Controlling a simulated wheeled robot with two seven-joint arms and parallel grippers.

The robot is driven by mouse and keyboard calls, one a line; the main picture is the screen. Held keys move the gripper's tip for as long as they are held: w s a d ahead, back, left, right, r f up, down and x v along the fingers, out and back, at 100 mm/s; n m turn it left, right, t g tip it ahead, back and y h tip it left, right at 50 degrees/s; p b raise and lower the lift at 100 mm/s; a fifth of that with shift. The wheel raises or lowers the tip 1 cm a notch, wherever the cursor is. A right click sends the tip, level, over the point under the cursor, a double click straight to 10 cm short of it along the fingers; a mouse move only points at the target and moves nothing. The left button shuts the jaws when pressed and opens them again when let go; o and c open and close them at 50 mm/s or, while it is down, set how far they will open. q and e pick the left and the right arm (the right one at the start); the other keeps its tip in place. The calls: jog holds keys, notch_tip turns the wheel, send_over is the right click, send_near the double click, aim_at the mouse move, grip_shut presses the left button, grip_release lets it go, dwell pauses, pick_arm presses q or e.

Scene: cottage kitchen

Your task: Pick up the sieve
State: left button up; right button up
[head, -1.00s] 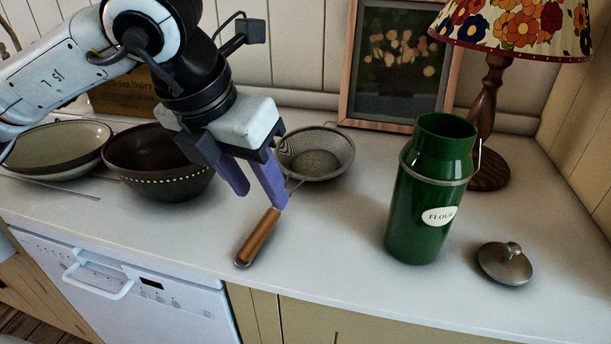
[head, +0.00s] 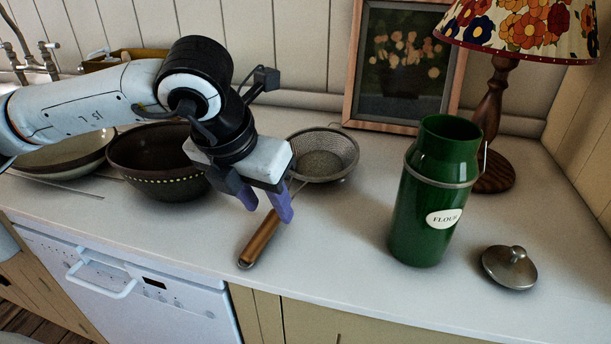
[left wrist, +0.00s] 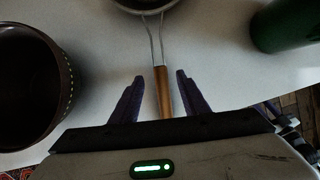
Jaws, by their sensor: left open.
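The sieve (head: 323,157) lies on the white counter, with a round mesh bowl and a wooden handle (head: 262,238) pointing toward the counter's front edge. My left gripper (head: 268,207) is open and empty above the handle. In the left wrist view, the sieve's handle (left wrist: 162,92) runs between the two purple fingers of my left gripper (left wrist: 157,88), apart from both. The sieve's bowl (left wrist: 146,4) is cut off at the top of that view. My right gripper is in neither view.
A dark bowl (head: 150,178) and a pale dish (head: 60,160) stand left of the sieve. A green flour canister (head: 430,215), its loose lid (head: 510,267) and a lamp (head: 492,125) stand to the right. A framed picture (head: 400,65) leans behind. The counter (head: 335,235) before the canister is clear.

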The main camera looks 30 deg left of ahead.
aim_at(273, 215)
pick_arm(q)
jog(key=shift+x, duration=1.75)
grip_shut()
